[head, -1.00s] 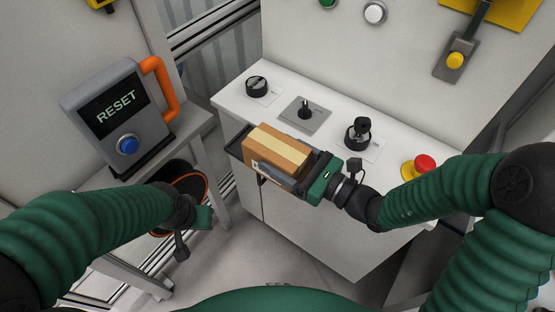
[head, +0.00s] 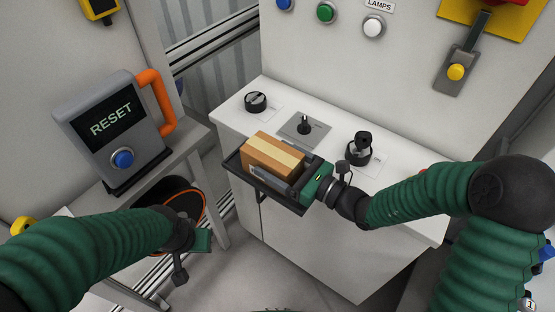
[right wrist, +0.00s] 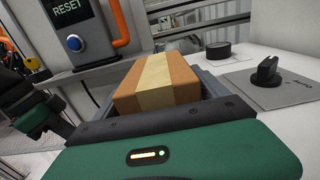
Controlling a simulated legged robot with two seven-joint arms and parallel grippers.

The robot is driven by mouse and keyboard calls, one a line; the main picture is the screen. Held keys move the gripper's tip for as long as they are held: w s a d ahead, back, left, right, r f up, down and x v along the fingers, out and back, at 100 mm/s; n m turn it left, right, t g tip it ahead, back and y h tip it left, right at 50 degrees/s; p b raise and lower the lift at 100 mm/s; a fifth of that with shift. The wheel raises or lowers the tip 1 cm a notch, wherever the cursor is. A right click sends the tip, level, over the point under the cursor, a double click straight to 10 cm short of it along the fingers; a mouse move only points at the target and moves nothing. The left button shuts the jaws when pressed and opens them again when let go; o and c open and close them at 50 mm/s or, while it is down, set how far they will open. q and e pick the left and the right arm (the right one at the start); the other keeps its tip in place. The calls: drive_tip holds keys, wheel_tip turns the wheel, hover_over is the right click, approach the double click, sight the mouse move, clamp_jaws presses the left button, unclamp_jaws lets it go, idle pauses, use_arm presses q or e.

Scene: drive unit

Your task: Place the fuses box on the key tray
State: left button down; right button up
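The fuses box (head: 273,157), an orange-brown carton with a pale band, is inside the outline of the dark key tray (head: 234,163) at the cabinet's front left. My right gripper (head: 280,175) reaches in from the right with its grey fingers along the box's sides. It appears shut on the box. The wrist view shows the box (right wrist: 158,80) directly ahead of the gripper. The box's underside is hidden, so I cannot tell whether it touches the tray floor. My left gripper (head: 199,241) hangs empty at lower left; its fingers are unclear.
The white cabinet top (head: 275,98) carries black rotary switches (head: 256,102) and a key switch (head: 358,148) near my right wrist. A grey RESET box (head: 115,130) with an orange handle (head: 158,100) stands on the left table. A dark round bin (head: 183,195) sits below.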

drive_tip(key=shift+o, duration=0.7)
drive_tip(key=shift+d+r, duration=0.1)
drive_tip(key=v, duration=1.2)
drive_tip(key=shift+p, duration=0.4)
